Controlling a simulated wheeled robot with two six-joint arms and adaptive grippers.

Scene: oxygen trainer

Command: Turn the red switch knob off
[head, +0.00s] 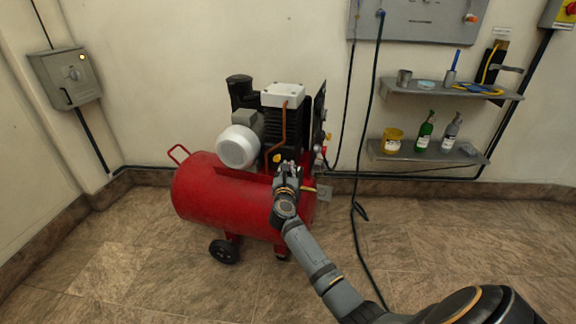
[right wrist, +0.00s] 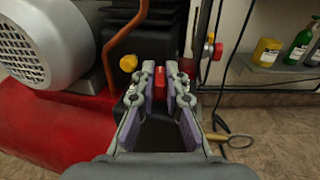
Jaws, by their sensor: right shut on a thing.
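The red switch knob (right wrist: 161,80) shows between my right gripper's fingertips in the right wrist view, on the compressor's pressure unit. My right gripper (right wrist: 161,82) is shut on it, with a finger on each side. In the head view my right gripper (head: 288,170) reaches the front of the red compressor (head: 203,196), and the knob is hidden behind the fingers. The knob's turn position cannot be told. My left gripper is not in view.
A yellow knob (right wrist: 128,62) sits just left of the fingers. A red fitting (right wrist: 217,51) and a ring-shaped pull (right wrist: 240,141) are to the right. Shelves (head: 440,92) with bottles hang on the wall. A dark cable (head: 359,209) hangs to the floor.

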